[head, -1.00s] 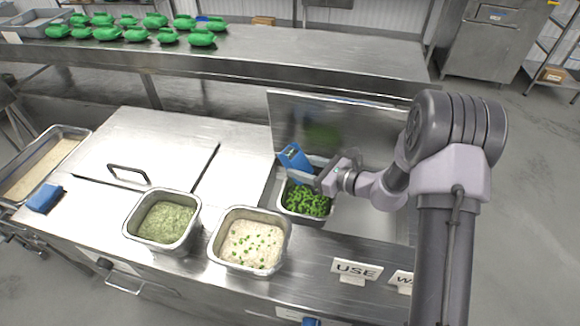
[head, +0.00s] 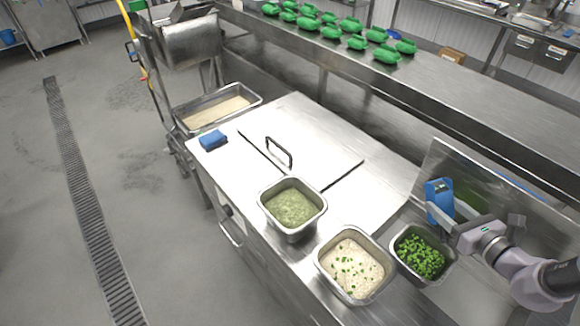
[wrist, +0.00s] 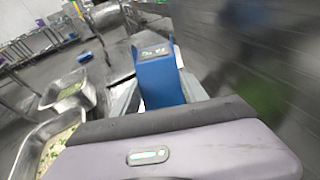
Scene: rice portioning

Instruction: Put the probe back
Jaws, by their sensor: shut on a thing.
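A blue boxy device with a small display on top, which looks like the probe (head: 438,192), is held in my gripper (head: 452,212). It is upright, above the pan of green peas (head: 420,253) and in front of the raised metal lid (head: 455,165). In the wrist view the probe (wrist: 158,75) sits between the two fingers of my gripper (wrist: 160,95), its display facing up. The probe's lower end is hidden. A blue block (head: 213,140) lies on the counter's far left corner; I cannot tell what it is.
Pans of green mash (head: 292,228) and pale rice with green bits (head: 335,272) stand on the steel counter (head: 235,165). A closed lid with a black handle (head: 279,152) lies between them and the blue block. Green containers (head: 350,24) line the back table.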

